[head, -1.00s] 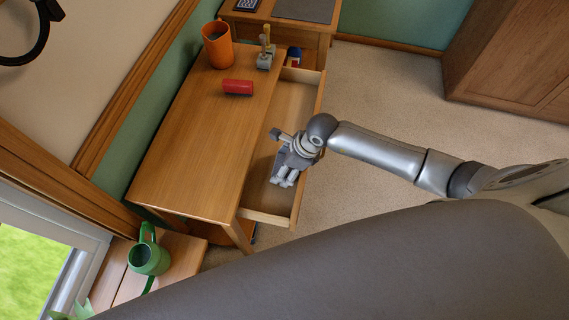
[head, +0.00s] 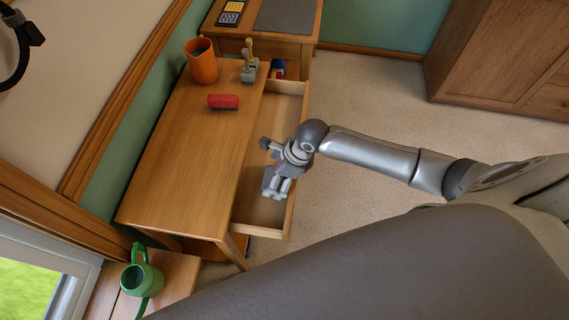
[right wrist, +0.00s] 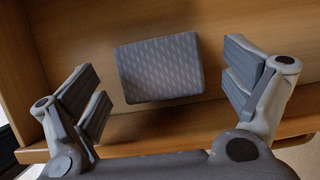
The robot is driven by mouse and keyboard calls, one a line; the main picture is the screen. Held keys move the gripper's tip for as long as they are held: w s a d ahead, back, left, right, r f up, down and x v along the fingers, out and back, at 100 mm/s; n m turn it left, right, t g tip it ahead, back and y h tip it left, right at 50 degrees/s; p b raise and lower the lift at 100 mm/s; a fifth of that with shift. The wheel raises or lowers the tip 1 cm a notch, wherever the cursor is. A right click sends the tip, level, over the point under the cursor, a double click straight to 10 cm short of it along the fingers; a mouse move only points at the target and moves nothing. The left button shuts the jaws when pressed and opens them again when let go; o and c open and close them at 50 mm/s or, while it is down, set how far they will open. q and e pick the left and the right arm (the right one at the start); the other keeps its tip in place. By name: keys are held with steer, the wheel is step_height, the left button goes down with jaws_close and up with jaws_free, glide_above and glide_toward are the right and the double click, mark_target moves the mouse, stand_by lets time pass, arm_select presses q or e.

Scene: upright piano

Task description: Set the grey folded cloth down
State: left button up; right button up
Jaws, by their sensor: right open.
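The grey folded cloth (right wrist: 160,68) shows in the right wrist view as a flat, patterned rectangular pad. It appears to lie on the wooden floor of the open drawer (right wrist: 230,17). My right gripper (right wrist: 166,88) is open, its fingers apart to the left and right of the cloth, with a gap on both sides. In the head view my right gripper (head: 276,187) points down into the near part of the drawer (head: 285,105). I cannot make out the cloth there. My left gripper is not in view.
The wooden desk (head: 190,150) holds an orange cup (head: 202,62), a red block-like item (head: 223,101) and a small grey stand (head: 249,70). A blue and red item (head: 278,69) sits at the drawer's far end. A green watering can (head: 142,277) stands lower left. Carpet right of the drawer is clear.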

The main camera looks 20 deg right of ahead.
steer(key=v, duration=1)
steer(key=shift+r, duration=0.15)
